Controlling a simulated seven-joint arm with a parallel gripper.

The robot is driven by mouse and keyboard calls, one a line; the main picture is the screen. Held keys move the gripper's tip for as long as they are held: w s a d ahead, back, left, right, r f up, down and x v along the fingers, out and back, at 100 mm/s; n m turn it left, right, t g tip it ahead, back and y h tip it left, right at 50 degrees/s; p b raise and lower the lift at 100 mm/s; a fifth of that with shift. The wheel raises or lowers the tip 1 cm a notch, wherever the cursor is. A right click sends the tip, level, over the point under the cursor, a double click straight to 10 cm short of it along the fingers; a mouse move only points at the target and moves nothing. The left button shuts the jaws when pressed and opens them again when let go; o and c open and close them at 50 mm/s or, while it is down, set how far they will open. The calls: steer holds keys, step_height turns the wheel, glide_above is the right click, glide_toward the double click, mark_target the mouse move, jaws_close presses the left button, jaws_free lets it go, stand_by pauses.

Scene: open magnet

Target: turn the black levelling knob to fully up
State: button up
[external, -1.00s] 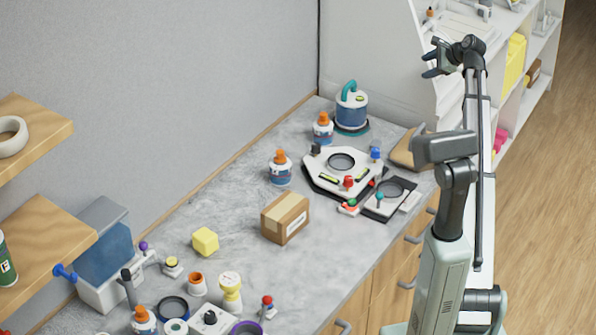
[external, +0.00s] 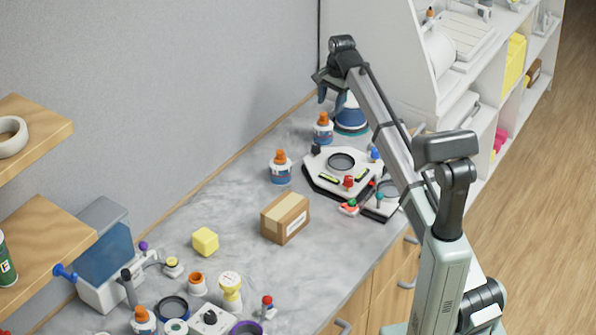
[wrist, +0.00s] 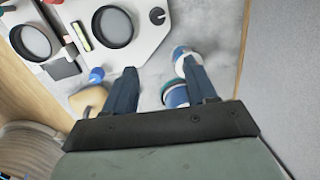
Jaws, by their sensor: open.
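The black levelling knob (external: 316,149) stands at the back-left corner of the white levelling platform (external: 330,180) with a round window. My gripper (external: 325,88) is high above the counter's back, behind and above the knob. It is open, with nothing between its fingers. In the wrist view my gripper (wrist: 158,74) points down beside the platform (wrist: 142,42), which fills the top. The platform also carries a red knob (external: 348,182) and a blue knob (external: 375,154).
An orange-capped bottle (external: 322,130) and a blue container (external: 351,117) stand behind the platform, under my gripper. Another bottle (external: 280,168) stands left of the platform. A cardboard box (external: 286,217) sits in front. The grey wall rises behind.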

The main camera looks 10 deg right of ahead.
mark_target(316, 145)
steer(key=shift+n+h, duration=0.5)
steer(key=shift+n, duration=0.2)
steer(key=a+f, duration=0.1)
steer(key=f, duration=0.4)
steer(key=a+f, duration=0.2)
steer(key=f, duration=0.3)
steer(key=a+f, duration=0.1)
steer(key=f, duration=0.4)
steer(key=shift+s+a+f, duration=0.1)
steer(key=shift+s+a, duration=0.1)
steer(key=shift+s, duration=0.2)
steer(key=shift+c, duration=0.4)
jaws_close()
steer(key=shift+n, duration=0.4)
